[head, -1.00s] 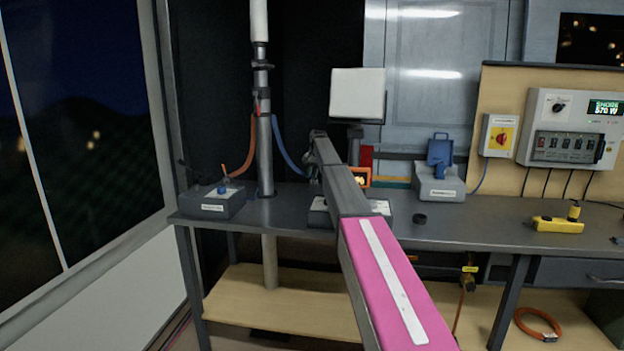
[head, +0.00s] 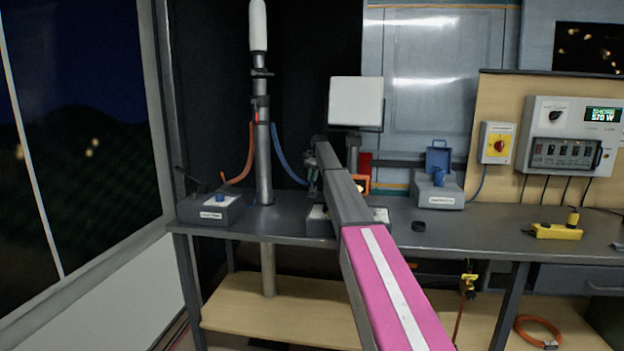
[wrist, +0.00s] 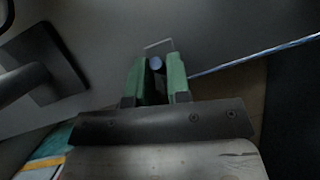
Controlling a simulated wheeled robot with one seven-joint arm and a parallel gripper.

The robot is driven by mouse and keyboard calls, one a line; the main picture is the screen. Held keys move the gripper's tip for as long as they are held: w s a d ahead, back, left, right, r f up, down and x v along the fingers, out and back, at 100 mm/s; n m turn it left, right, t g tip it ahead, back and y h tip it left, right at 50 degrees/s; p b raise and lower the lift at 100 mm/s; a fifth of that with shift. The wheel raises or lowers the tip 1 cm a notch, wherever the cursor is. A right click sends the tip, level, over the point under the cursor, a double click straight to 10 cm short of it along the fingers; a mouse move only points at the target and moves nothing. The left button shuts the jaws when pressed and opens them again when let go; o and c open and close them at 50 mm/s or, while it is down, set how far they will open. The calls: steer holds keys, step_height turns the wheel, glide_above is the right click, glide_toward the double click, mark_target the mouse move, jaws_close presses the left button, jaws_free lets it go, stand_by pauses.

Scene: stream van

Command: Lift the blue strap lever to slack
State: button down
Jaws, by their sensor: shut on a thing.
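The blue strap (head: 287,155) runs from the mast (head: 264,165) down to the right, towards the end of my arm. In the wrist view a pale blue strap (wrist: 255,54) stretches off to the right. My gripper (wrist: 157,72), with green fingers, is shut on a small round blue-grey end, which I take for the blue strap lever (wrist: 156,63). A thin wire loop (wrist: 158,44) shows just beyond the fingertips. In the head view my gripper (head: 312,172) is small and partly hidden by my arm, and the lever cannot be made out there.
An orange strap (head: 246,160) runs from the mast to the left. A grey control box (head: 210,210) stands on the bench's left end. A white panel (head: 356,102) stands behind my arm.

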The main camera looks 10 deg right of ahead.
steer(key=c, duration=1.1)
jaws_free()
steer(key=shift+r, duration=0.1)
steer(key=shift+w+d+r, duration=0.1)
steer(key=shift+r, duration=0.1)
steer(key=w+d, duration=0.2)
steer(key=w, duration=0.1)
steer(key=w+d, duration=0.5)
steer(key=w, duration=0.1)
steer(key=shift+w+d+r, duration=0.15)
steer(key=shift+d, duration=0.25)
